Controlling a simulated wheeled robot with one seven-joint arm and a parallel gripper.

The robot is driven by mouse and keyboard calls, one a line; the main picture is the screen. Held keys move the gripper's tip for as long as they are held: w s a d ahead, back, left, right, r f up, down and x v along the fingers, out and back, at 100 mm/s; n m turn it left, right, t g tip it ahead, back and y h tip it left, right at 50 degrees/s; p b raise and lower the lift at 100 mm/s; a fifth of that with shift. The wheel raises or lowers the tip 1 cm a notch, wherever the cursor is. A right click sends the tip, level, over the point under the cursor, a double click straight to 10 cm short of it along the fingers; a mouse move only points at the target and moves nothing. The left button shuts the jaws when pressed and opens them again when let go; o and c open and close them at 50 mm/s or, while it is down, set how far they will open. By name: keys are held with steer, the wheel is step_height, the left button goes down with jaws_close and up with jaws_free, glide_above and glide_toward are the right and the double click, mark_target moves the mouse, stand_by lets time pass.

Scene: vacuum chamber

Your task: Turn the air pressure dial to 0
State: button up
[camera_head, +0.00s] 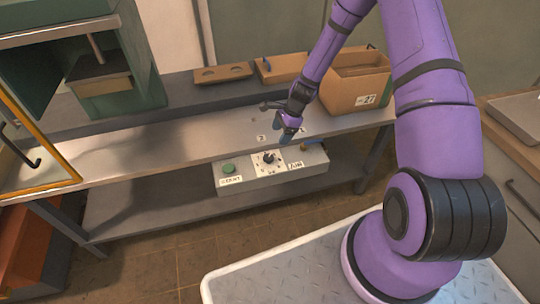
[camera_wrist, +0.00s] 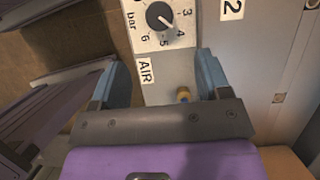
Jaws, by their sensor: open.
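The air pressure dial (camera_head: 269,158) is a dark round knob on a white scale plate, on the front of a grey control box (camera_head: 222,194) under the bench top. In the wrist view the knob (camera_wrist: 159,15) shows at the top, with scale numbers 3, 4, 5, 6 and "bar"; its pale pointer line is close to 4. An "AIR" label (camera_wrist: 146,72) is beside the scale. My gripper (camera_wrist: 153,78) is open and empty, with its two blue fingers apart. The dial lies beyond the fingertips, not between them. In the head view my gripper (camera_head: 287,134) is just above the box.
A green START button (camera_head: 228,168) is left of the dial. A small brass fitting (camera_wrist: 184,94) shows between the fingers. The metal bench (camera_head: 190,142) carries a cardboard box (camera_head: 345,104). A green machine with an open yellow-framed door (camera_head: 45,188) stands at left.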

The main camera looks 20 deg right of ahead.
mark_target(269, 157)
steer(key=x, duration=1.1)
steer(key=shift+f, duration=0.4)
steer(key=shift+c, duration=0.2)
steer(key=c, duration=0.9)
steer(key=shift+o, duration=0.2)
